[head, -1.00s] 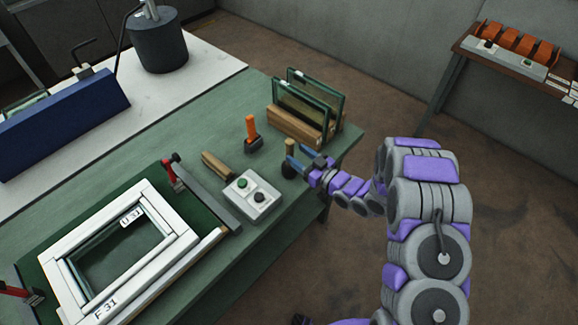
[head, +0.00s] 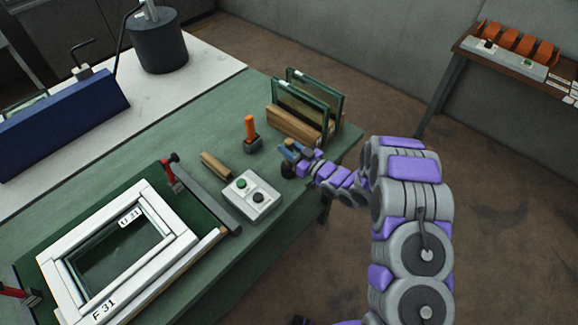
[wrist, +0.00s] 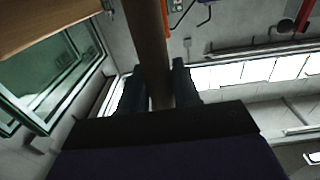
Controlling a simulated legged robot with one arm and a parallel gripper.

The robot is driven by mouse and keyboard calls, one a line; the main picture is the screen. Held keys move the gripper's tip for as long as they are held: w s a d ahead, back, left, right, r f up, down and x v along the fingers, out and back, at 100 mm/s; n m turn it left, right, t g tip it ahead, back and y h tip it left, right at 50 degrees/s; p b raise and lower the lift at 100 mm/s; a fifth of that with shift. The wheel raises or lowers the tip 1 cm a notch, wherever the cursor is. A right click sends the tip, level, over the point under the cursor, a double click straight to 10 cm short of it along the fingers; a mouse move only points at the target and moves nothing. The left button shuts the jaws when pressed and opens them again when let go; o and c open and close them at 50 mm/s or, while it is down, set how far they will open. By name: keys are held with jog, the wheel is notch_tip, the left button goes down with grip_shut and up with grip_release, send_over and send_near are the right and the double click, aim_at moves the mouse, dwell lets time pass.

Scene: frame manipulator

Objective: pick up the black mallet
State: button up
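The black mallet stands head down near the table's right edge, its dark head (head: 287,171) on the green top. Its wooden handle points up and is mostly covered by my gripper in the head view. My gripper (head: 291,151) is around the handle, above the head. In the wrist view the handle (wrist: 148,40) runs between my two dark fingers (wrist: 160,90), with no clear gap on either side. The mallet head is hidden in the wrist view.
An orange-handled tool (head: 251,131) stands just left of the mallet. A wooden rack (head: 292,124) with glass panes is close behind. A button box (head: 250,196), a wooden-handled tool (head: 216,164) and a white frame (head: 165,272) lie to the left.

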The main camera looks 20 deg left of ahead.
jog(key=c, duration=0.5)
jog(key=shift+a+r, duration=0.1)
jog(key=shift+r, duration=0.05)
